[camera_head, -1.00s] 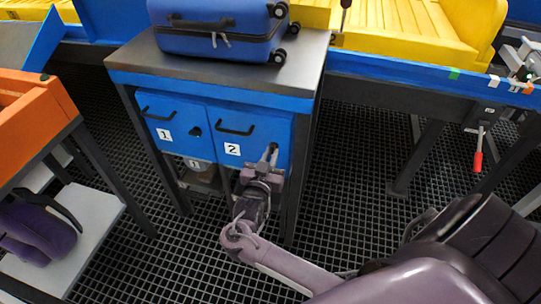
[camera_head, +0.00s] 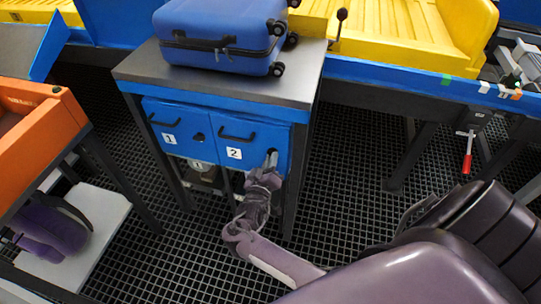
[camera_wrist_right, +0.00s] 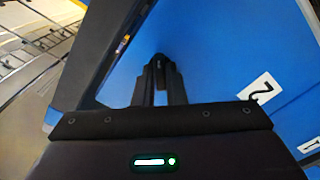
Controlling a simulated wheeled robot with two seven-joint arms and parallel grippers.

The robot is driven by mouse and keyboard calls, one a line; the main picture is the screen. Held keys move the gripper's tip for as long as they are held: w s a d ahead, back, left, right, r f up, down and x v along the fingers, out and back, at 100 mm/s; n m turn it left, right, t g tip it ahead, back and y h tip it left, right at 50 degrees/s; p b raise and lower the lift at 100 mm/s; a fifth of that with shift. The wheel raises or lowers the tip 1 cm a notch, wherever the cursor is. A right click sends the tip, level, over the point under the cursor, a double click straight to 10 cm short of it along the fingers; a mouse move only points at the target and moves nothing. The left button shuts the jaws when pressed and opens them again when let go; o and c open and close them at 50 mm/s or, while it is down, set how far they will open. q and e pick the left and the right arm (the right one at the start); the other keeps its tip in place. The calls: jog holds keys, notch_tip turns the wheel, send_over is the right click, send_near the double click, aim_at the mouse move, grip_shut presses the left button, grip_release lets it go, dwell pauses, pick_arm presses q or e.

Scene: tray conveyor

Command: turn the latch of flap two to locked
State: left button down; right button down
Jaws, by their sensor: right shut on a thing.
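Flap two (camera_head: 236,144) is a blue door with a white "2" label and a black bar handle, closed in the cabinet front. It also shows in the right wrist view (camera_wrist_right: 220,60), with the label at the right. My right gripper (camera_head: 271,160) is at the right side of flap two, shut on the latch. In the right wrist view its two dark fingers (camera_wrist_right: 160,80) meet the flap around a small dark part, the latch (camera_wrist_right: 159,62). The fingers mostly cover the latch, so its exact angle cannot be told. My left gripper is not in view.
Flap one (camera_head: 170,128), with a dark round latch (camera_head: 199,137), is beside flap two. A blue suitcase (camera_head: 222,38) lies on the cabinet top (camera_head: 140,68). An orange tray (camera_head: 40,140) is at left. A red-handled lever (camera_head: 467,163) hangs at right.

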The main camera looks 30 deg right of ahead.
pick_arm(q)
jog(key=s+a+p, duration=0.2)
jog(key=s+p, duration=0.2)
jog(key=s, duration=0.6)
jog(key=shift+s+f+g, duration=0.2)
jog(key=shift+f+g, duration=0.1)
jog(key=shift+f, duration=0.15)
pick_arm(e)
jog(key=shift+r+n, duration=0.1)
jog(key=shift+n, duration=4.7)
jog(key=c, duration=1.5)
grip_release()
